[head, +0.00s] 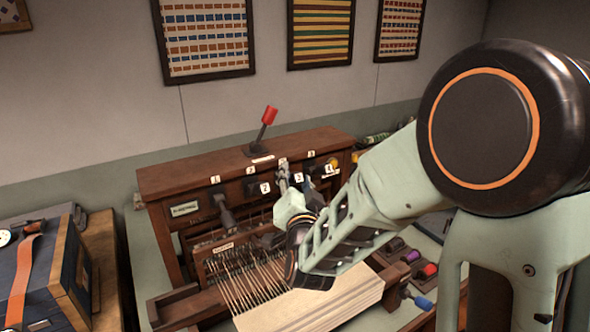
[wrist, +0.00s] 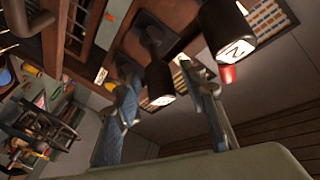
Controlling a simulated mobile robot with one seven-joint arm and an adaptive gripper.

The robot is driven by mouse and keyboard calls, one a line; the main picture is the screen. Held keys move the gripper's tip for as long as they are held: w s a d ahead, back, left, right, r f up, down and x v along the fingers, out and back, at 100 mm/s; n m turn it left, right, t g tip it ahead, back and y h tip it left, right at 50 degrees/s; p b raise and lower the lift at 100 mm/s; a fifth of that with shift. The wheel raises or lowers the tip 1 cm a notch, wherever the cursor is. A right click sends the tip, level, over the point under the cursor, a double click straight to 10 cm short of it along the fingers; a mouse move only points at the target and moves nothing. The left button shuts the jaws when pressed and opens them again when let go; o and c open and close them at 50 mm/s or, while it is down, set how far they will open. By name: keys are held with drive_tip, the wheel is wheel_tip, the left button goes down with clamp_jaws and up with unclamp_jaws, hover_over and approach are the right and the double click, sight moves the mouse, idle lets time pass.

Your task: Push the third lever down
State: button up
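The wooden loom cabinet (head: 165,178) has a row of dark levers under number tags 1 to 4. The lever marked 2 (head: 254,187) sticks out of the front, and its black knob shows large in the wrist view (wrist: 226,28). The third lever, tagged 3 (head: 298,178), is largely covered by my gripper (head: 290,178). In the wrist view a black knob (wrist: 159,78) lies beyond and between my two spread fingers (wrist: 165,108); its tag is too small to read. My gripper is open; contact with the knob cannot be told.
A red-handled lever (head: 268,117) stands on the cabinet top. The lever tagged 4 (head: 329,168) is close on the right. Strung threads (head: 245,285) and pale cloth (head: 330,300) lie below my arm.

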drive_tip(key=shift+w, duration=0.15)
drive_tip(key=shift+c, duration=0.3)
clamp_jaws()
